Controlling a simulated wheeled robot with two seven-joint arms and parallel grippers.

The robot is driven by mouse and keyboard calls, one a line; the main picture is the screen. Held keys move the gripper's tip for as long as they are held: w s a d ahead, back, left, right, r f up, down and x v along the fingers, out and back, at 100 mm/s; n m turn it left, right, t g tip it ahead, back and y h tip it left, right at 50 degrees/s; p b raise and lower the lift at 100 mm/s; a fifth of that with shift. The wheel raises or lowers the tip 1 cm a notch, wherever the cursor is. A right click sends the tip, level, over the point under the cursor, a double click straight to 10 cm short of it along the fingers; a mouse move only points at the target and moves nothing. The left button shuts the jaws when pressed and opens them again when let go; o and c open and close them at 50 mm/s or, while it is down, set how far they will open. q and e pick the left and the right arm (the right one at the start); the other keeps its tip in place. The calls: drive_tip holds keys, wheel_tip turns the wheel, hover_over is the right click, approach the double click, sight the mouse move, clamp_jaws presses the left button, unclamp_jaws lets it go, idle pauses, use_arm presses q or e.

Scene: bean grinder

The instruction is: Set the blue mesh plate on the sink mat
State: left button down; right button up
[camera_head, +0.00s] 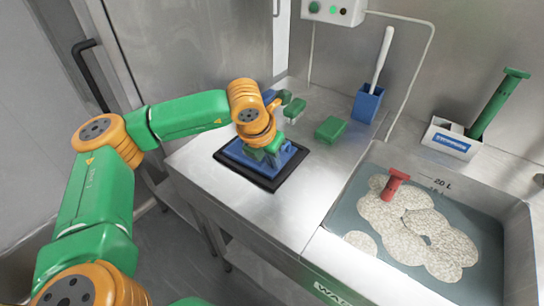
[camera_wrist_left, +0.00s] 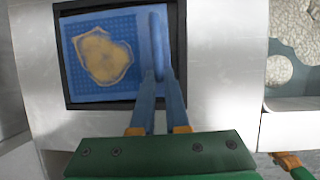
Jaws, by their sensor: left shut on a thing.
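The blue mesh plate (camera_wrist_left: 80,85) is a flat, perforated square with a yellow-brown patch on it and a raised blue handle (camera_wrist_left: 154,30) along its right side in the left wrist view. In the head view the plate (camera_head: 237,150) is partly hidden under my wrist. My left gripper (camera_head: 272,158) is shut on the handle, and its blue fingers show in the left wrist view (camera_wrist_left: 158,80). The plate lies over the black mat (camera_head: 268,184), inside its border. I cannot tell whether plate and mat touch.
A green block (camera_head: 330,129) and smaller green items (camera_head: 293,106) lie behind on the steel counter. A blue holder (camera_head: 367,103) stands at the back. The sink at the right holds pale grainy patches (camera_head: 405,230) and a red tool (camera_head: 394,185). The counter right of the mat is clear.

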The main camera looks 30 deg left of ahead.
use_arm(q)
drive_tip(key=c, duration=0.9)
unclamp_jaws()
drive_tip(key=shift+f, duration=0.1)
drive_tip(key=v, duration=1.2)
drive_tip(key=shift+b, duration=0.4)
